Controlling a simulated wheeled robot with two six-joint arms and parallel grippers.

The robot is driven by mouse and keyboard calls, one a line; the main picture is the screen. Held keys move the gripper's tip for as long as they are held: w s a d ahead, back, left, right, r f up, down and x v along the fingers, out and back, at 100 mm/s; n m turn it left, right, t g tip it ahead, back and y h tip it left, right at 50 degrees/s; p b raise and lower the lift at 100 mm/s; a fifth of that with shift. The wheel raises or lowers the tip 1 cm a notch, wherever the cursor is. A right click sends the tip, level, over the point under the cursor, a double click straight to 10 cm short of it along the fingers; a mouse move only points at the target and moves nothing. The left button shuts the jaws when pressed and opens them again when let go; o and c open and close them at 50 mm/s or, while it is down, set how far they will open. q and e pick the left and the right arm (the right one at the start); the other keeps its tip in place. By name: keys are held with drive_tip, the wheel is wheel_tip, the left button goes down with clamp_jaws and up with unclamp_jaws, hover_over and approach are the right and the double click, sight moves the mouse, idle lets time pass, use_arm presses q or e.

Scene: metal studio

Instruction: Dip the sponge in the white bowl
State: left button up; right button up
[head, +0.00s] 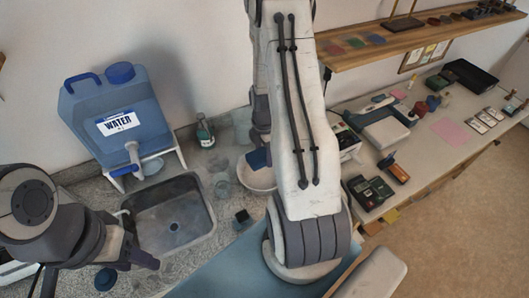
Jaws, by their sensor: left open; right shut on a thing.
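The white bowl (252,180) stands on the counter right of the sink, partly hidden behind my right arm. A dark blue block that looks like the sponge (259,159) is at the tip of my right gripper (261,146), which is shut on it. The sponge appears over the bowl's opening; I cannot tell whether it touches the inside. My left gripper (138,241) is open and empty near the front left edge of the sink.
The sink (174,213) lies left of the bowl, with a blue water container (112,112) on a white stand behind it. A glass (222,187), a small dark block (242,216) and a green bottle (204,131) stand nearby. The right bench holds tools and boxes.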

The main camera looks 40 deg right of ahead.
idle(0.5)
drive_tip(key=shift+r+p, duration=0.5)
drive_tip(key=shift+r, duration=0.1)
drive_tip(key=shift+f+b, duration=0.6)
drive_tip(key=shift+f, duration=0.1)
drive_tip(key=shift+r, duration=0.1)
idle(0.5)
wheel_tip(320, 180, up, 4)
drive_tip(key=p, duration=0.3)
drive_tip(key=shift+r+p, duration=0.1)
drive_tip(key=shift+p, duration=0.25)
